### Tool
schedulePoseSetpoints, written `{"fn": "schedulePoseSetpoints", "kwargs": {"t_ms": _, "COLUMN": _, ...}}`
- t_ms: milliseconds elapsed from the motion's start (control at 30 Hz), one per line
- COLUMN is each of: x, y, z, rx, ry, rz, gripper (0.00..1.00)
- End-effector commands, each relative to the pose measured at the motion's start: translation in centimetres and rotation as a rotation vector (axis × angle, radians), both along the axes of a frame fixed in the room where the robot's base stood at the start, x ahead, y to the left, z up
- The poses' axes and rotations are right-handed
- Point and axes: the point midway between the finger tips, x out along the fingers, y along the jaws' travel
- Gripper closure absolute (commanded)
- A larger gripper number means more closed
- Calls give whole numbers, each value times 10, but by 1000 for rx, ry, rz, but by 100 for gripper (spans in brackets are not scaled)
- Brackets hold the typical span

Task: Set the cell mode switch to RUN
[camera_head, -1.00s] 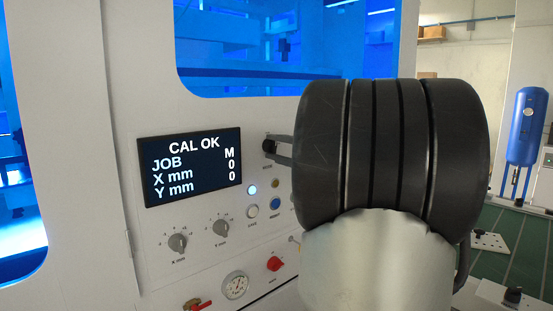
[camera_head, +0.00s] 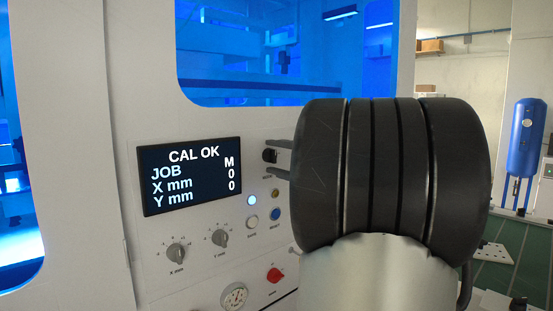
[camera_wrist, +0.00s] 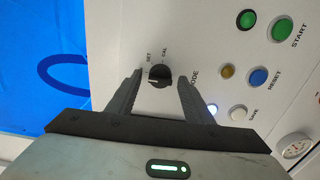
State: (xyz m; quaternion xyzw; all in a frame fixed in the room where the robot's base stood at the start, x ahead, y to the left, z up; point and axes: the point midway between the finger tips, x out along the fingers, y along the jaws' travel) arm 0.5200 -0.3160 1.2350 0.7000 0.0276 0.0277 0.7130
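The mode switch is a black round knob (camera_wrist: 159,75) on the white panel, with SET, CAL and MODE lettering around it in the wrist view. I cannot read a RUN label; part of the surround is hidden. The knob's pointer seems to face the SET and CAL side, but it is too small to be sure. My gripper (camera_wrist: 160,77) is open, with one finger on each side of the knob and a visible gap to it. In the head view, the fingers (camera_head: 276,158) reach to the knob (camera_head: 269,156) from the right.
The display (camera_head: 190,175) reads CAL OK, JOB M, X mm 0, Y mm 0. Nearby are the green START button (camera_wrist: 282,28), blue RESET button (camera_wrist: 258,77), white SAVE button (camera_wrist: 239,113), a red knob (camera_head: 274,275) and a gauge (camera_head: 235,297). A blue tank (camera_head: 526,138) stands far right.

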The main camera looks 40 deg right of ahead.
Motion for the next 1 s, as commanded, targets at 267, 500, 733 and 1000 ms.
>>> {"fn": "schedulePoseSetpoints", "kwargs": {"t_ms": 267, "x": -6, "y": -1, "z": 1, "rx": 0, "ry": -1, "rz": -2, "gripper": 53}}
{"fn": "schedulePoseSetpoints", "kwargs": {"t_ms": 500, "x": -49, "y": -5, "z": 2, "rx": 0, "ry": -1, "rz": -5, "gripper": 53}}
{"fn": "schedulePoseSetpoints", "kwargs": {"t_ms": 733, "x": -106, "y": -9, "z": 2, "rx": 0, "ry": -1, "rz": -5, "gripper": 53}}
{"fn": "schedulePoseSetpoints", "kwargs": {"t_ms": 1000, "x": -157, "y": -13, "z": 1, "rx": 0, "ry": -1, "rz": -2, "gripper": 53}}
